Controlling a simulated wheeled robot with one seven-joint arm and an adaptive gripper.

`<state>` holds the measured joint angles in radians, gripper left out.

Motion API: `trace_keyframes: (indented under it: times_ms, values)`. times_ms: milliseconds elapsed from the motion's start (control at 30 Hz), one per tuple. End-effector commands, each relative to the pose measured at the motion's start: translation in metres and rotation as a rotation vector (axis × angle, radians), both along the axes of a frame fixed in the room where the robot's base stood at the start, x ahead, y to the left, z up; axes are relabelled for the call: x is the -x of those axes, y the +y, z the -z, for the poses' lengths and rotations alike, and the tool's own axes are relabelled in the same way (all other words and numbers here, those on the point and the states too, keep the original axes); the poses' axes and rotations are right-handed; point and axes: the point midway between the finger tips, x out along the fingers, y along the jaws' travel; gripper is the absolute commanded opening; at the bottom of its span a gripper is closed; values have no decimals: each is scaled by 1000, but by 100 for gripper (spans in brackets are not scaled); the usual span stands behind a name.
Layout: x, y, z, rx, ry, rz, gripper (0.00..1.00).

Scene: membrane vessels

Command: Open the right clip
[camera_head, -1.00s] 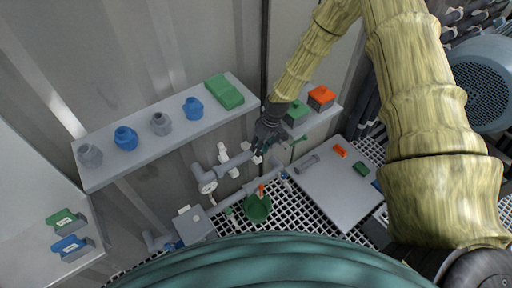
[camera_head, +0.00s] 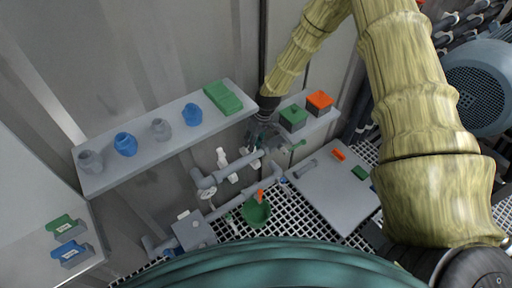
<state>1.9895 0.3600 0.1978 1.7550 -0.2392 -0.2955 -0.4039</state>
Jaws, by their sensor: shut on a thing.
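My gripper (camera_head: 264,138) is at the right end of the grey pipework below the shelf, next to the wall. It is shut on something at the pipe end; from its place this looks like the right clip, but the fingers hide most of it. The grey pipe (camera_head: 245,161) runs left from the gripper to an elbow (camera_head: 203,180). A white fitting (camera_head: 221,157) stands upright behind the pipe.
A shelf (camera_head: 140,158) with grey and blue fittings and a green box (camera_head: 222,97) is left of my gripper. Green (camera_head: 293,117) and orange (camera_head: 319,102) boxes stand close right. A grey plate (camera_head: 335,195) lies lower right.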

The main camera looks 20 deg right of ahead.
Motion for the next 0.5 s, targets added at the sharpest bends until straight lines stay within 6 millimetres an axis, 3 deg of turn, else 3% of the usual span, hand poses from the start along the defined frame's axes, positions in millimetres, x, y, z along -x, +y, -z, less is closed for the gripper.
trace_keyframes:
  times_ms: [200,500]
  values:
    - [-15,8,0,-4,-10,-1,0]
    - [-21,9,1,-4,-7,0,0]
